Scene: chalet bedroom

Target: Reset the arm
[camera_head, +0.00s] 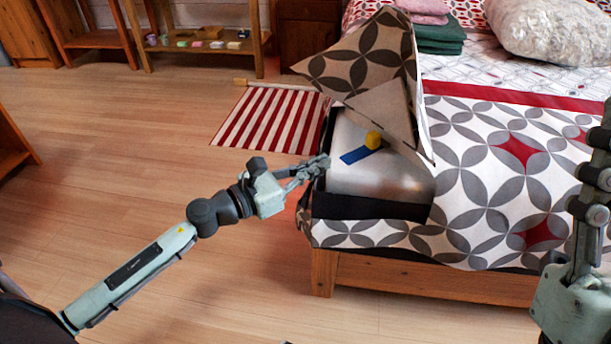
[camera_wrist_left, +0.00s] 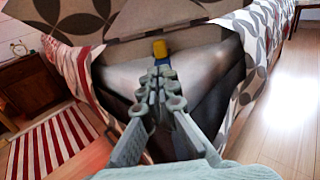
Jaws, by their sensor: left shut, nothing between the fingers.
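My left gripper (camera_head: 318,166) is shut and empty, reaching in from the left at the near left corner of the bed. In the left wrist view its fingertips (camera_wrist_left: 163,75) are together and point toward a yellow object and a blue strip. My right gripper (camera_head: 606,120) stands at the right edge of the head view, partly cut off; I cannot tell whether it is open or shut.
The bed (camera_head: 480,180) has its patterned cover folded back at the corner. A yellow object (camera_head: 373,140) and a blue strip (camera_head: 355,156) lie on the exposed pale surface. A striped rug (camera_head: 265,118) lies beside the bed. The wooden floor at left is clear.

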